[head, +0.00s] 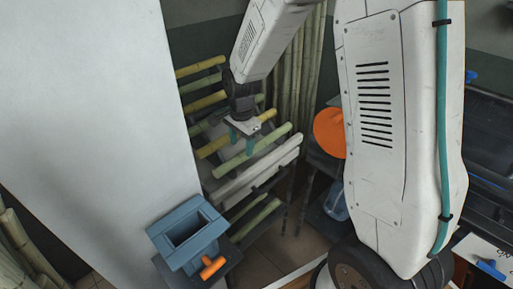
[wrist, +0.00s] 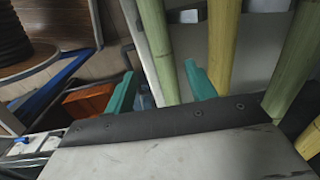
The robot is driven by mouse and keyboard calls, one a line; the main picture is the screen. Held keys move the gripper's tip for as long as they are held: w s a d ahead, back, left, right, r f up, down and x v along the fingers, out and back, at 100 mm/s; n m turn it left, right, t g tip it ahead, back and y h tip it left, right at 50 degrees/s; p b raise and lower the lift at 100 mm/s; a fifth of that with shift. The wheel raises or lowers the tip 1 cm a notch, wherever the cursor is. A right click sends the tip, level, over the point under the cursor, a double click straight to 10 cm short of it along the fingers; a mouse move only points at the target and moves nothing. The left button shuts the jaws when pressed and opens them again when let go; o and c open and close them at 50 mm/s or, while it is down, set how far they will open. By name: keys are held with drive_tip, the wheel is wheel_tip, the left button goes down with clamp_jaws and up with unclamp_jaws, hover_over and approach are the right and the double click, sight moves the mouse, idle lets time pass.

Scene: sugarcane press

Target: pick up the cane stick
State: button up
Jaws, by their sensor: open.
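Several cane sticks lie across a rack, some green and some yellow. The nearest is a green cane stick (head: 270,141), with a yellow cane stick (head: 213,147) behind it. My gripper (head: 242,141) is open, its teal fingers pointing down over these front sticks. In the wrist view, a green cane stick (wrist: 158,40) runs between the two fingers of my gripper (wrist: 162,80). A yellow stick (wrist: 223,45) and another green stick (wrist: 297,60) are to the right, outside the fingers. I cannot tell how deep the fingers reach around the stick, and nothing is visibly gripped.
A pale rail (head: 258,170) runs along the rack's front. A large white panel (head: 95,90) stands left of it. A blue hopper (head: 187,233) with an orange handle is below. Upright canes (head: 300,70) stand behind. An orange disc (head: 329,132) is at right.

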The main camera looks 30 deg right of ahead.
sight(240, 154)
drive_tip(key=f, duration=0.3)
drive_tip(key=w+f, duration=0.1)
drive_tip(key=f, duration=0.1)
drive_tip(key=shift+a+f, duration=0.1)
drive_tip(key=shift+f, duration=0.1)
drive_tip(key=shift+c, duration=0.4)
clamp_jaws()
drive_tip(key=shift+r, duration=0.1)
